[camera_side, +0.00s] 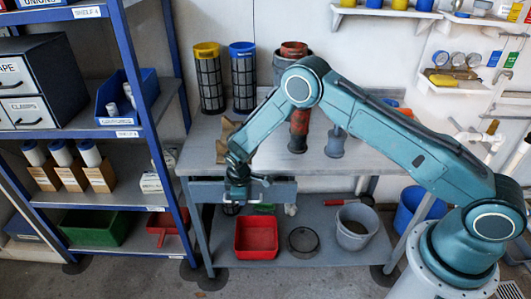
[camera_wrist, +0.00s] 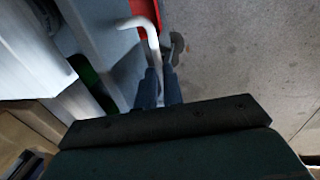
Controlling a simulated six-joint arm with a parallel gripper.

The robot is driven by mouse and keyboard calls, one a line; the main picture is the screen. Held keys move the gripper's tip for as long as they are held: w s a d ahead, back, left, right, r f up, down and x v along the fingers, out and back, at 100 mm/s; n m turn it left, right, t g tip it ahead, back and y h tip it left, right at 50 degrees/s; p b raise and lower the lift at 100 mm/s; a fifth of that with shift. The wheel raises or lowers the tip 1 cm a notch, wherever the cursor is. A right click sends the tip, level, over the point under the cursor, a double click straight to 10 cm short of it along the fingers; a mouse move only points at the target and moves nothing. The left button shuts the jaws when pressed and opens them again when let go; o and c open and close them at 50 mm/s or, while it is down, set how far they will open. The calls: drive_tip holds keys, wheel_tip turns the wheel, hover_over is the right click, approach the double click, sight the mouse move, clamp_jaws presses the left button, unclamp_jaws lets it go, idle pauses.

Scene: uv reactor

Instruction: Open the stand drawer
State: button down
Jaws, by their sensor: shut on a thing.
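The stand drawer (camera_side: 280,192) is a grey-blue front under the left part of the stand's tabletop. I cannot tell from these views whether it is pulled out at all. Its pale bar handle (camera_wrist: 150,30) shows in the wrist view, bent at one end and running down between my fingers. My gripper (camera_side: 238,197) is at the drawer's front, pointing down. In the wrist view my gripper (camera_wrist: 159,88) has its two dark blue fingers shut on the handle. The far end of the handle is hidden by the fingers and the gripper's body.
The stand's lower shelf (camera_side: 270,255) holds a red bin (camera_side: 256,238), a round dark lid (camera_side: 302,241) and a grey bucket (camera_side: 356,226). A blue-framed shelf rack (camera_side: 137,75) stands close on the left. The floor in front of the stand is clear.

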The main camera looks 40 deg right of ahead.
drive_tip(key=s+a, duration=1.5)
drive_tip(key=shift+s+a, duration=0.4)
drive_tip(key=c, duration=1.5)
unclamp_jaws()
drive_tip(key=shift+r, duration=0.1)
drive_tip(key=r, duration=0.4)
drive_tip(key=s+a+r, duration=0.1)
drive_tip(key=r, duration=0.8)
drive_tip(key=shift+s+a+r, duration=0.2)
drive_tip(key=shift+s+a, duration=0.2)
